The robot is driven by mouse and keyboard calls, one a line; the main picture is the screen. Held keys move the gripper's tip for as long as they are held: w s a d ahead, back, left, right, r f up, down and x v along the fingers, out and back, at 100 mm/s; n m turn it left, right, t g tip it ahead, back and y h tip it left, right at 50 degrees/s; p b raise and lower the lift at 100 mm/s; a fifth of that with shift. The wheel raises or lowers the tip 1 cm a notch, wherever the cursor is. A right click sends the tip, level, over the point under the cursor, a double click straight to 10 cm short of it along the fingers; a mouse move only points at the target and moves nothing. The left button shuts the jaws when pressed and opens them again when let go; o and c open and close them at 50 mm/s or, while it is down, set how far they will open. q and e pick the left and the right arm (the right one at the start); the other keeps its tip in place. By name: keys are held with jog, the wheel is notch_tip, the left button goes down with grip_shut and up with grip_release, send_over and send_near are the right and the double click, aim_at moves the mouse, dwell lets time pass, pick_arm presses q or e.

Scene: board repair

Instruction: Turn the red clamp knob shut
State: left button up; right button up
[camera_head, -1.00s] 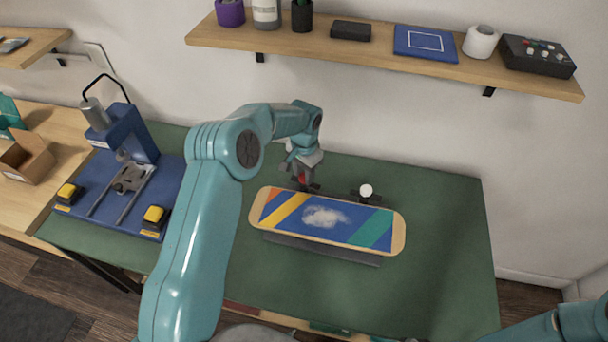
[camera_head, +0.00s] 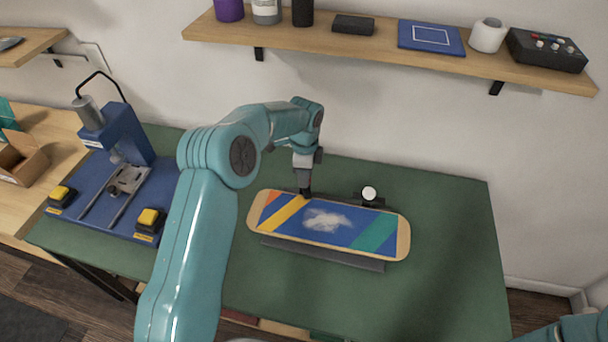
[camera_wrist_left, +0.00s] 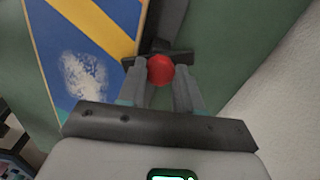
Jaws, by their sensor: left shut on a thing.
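The red clamp knob (camera_wrist_left: 160,69) shows in the left wrist view as a round red ball between my left gripper's fingers. My left gripper (camera_wrist_left: 161,78) is shut on it. In the head view my left gripper (camera_head: 305,190) points down at the back edge of the skateboard deck, left of centre, and the knob is hidden there. The deck (camera_head: 328,222) is blue with orange, yellow and green stripes and a whitish patch. It also shows in the left wrist view (camera_wrist_left: 75,45). My right gripper is out of view; only part of that arm shows at the lower right.
A white round knob (camera_head: 369,193) on a dark clamp stands behind the deck. A blue press (camera_head: 125,140) with yellow buttons is at the left. A shelf (camera_head: 400,55) with several items runs along the wall. The green table (camera_head: 450,240) is clear at the right.

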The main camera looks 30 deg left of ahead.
pick_arm(q)
jog(key=m, duration=0.5)
jog(key=shift+d, duration=0.25)
jog(key=shift+f, duration=0.1)
dwell(0.4)
jog(key=o, duration=1)
jog(key=shift+d, duration=0.1)
jog(key=shift+o, duration=0.2)
jog(key=shift+a, duration=0.2)
jog(key=shift+r, duration=0.5)
notch_tip(320, 180, up, 7)
jog(key=shift+d+f+b, duration=0.15)
jog(key=shift+f+b, duration=0.05)
jog(key=shift+b, duration=0.2)
